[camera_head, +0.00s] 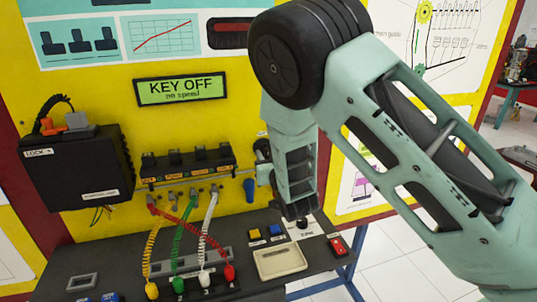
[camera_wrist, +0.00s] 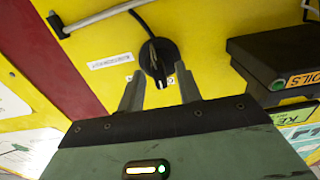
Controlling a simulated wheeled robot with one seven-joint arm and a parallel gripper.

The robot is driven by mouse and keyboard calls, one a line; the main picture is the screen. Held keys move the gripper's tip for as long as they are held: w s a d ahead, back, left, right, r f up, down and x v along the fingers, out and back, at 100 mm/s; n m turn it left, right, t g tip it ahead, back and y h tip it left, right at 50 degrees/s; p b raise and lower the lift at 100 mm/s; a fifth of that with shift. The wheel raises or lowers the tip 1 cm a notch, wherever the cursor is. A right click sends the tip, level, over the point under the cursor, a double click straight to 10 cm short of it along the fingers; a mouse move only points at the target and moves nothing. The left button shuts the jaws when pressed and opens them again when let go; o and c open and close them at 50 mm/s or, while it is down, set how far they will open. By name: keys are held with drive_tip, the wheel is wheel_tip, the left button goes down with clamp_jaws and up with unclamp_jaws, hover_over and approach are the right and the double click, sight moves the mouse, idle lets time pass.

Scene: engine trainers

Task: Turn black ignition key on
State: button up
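The black ignition key (camera_wrist: 157,57) sits in a round black switch on the yellow panel in the wrist view, with a black cable running from it. My gripper (camera_wrist: 159,76) points at the panel with its two grey fingers apart, one on each side of the key's near end. I cannot tell whether either finger touches it. In the head view my arm hides most of the switch area. The display (camera_head: 181,88) reads "KEY OFF" and "no speed".
The coils box (camera_head: 187,160) is left of my wrist in the head view; its edge also shows in the wrist view (camera_wrist: 285,65). A black lock box (camera_head: 78,168) hangs further left. Coiled coloured leads, buttons and a beige tray (camera_head: 280,262) are on the dark bench below.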

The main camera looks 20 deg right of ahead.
drive_tip(key=shift+c, duration=0.3)
clamp_jaws()
drive_tip(key=shift+f+b, duration=0.1)
drive_tip(key=shift+b, duration=0.4)
drive_tip(key=m+b, duration=1.1)
drive_tip(key=b, duration=0.8)
drive_tip(key=shift+d+m, duration=0.15)
drive_tip(key=shift+m, duration=0.25)
